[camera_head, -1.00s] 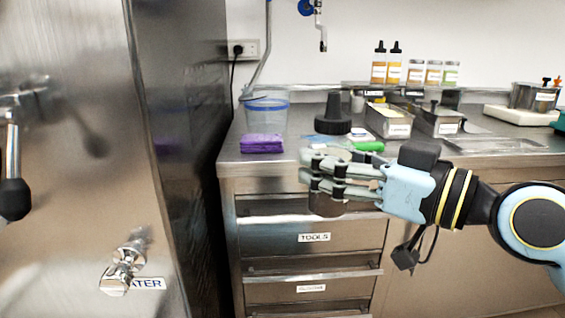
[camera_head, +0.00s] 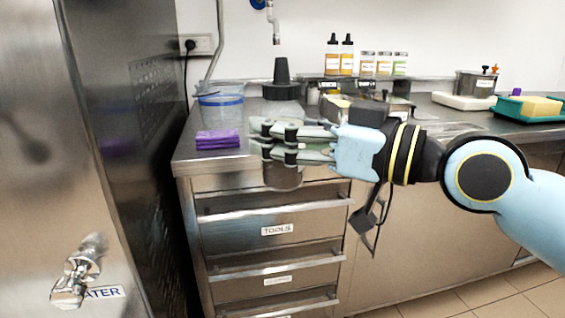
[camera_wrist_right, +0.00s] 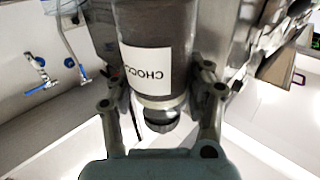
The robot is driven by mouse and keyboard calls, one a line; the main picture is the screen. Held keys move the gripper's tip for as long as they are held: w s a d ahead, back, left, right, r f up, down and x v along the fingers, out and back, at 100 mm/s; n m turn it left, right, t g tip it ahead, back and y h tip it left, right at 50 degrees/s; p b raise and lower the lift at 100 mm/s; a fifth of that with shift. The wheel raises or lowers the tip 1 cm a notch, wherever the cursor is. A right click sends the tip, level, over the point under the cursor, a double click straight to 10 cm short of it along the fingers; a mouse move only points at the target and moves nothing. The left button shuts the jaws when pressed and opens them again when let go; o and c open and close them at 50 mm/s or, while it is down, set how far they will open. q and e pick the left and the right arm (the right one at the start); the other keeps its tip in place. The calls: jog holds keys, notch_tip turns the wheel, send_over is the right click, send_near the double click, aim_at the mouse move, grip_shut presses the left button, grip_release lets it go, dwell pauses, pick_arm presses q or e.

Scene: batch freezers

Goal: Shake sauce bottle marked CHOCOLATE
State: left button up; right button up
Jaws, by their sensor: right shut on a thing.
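My right gripper (camera_head: 290,143) is shut on the sauce bottle, in front of the counter's front edge. In the head view the bottle's black pointed cap (camera_head: 281,83) stands above the fingers and its brown lower end (camera_head: 283,177) shows below them, so it is about upright. The fingers hide much of its middle. In the right wrist view the dark bottle (camera_wrist_right: 157,18) lies between the two fingers, with a white label (camera_wrist_right: 146,66) on which "CHOCO" reads upside down; the rest of the word is not visible. My left gripper is not in view.
The steel counter holds a purple cloth (camera_head: 218,139), a clear tub with a blue band (camera_head: 221,100) and a green tray (camera_head: 508,110). Several sauce bottles and jars stand at the back. A tall steel machine (camera_head: 140,100) is at left.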

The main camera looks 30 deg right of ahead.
aim_at(298, 105)
notch_tip(298, 105, up, 4)
jog(key=shift+r, duration=0.1)
jog(key=shift+d+f, duration=0.1)
jog(key=shift+f, duration=0.3)
notch_tip(298, 105, down, 6)
jog(key=shift+f, duration=0.2)
notch_tip(298, 105, up, 7)
jog(key=shift+r, duration=0.1)
jog(key=shift+f, duration=0.4)
notch_tip(298, 105, down, 6)
jog(key=shift+f, duration=0.2)
